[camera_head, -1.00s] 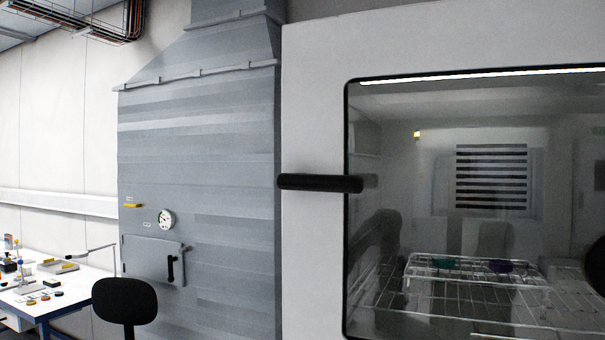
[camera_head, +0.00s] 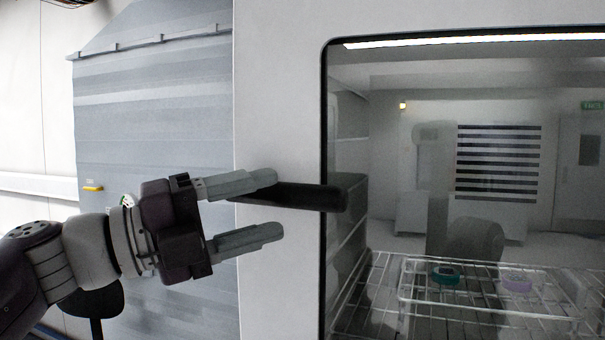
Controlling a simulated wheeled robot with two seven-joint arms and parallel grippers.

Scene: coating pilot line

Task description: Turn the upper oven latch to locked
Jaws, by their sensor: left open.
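The oven latch (camera_head: 315,197) is a black rounded bar. It lies about horizontal, across the left edge of the pale oven door and its window. My left gripper (camera_head: 276,205) comes in from the left and is open and empty. Its upper finger overlaps the latch's left part in the picture, and its lower finger is below the bar. I cannot tell whether a finger touches the latch. The latch's left end is partly hidden behind the upper finger. My right gripper is not in view.
The oven window (camera_head: 400,150) fills the right side. Behind it are a wire rack (camera_head: 470,315), a teal dish (camera_head: 446,273) and a pale purple dish (camera_head: 517,284). A grey metal cabinet (camera_head: 150,120) stands at left, with a black chair (camera_head: 95,300) in front.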

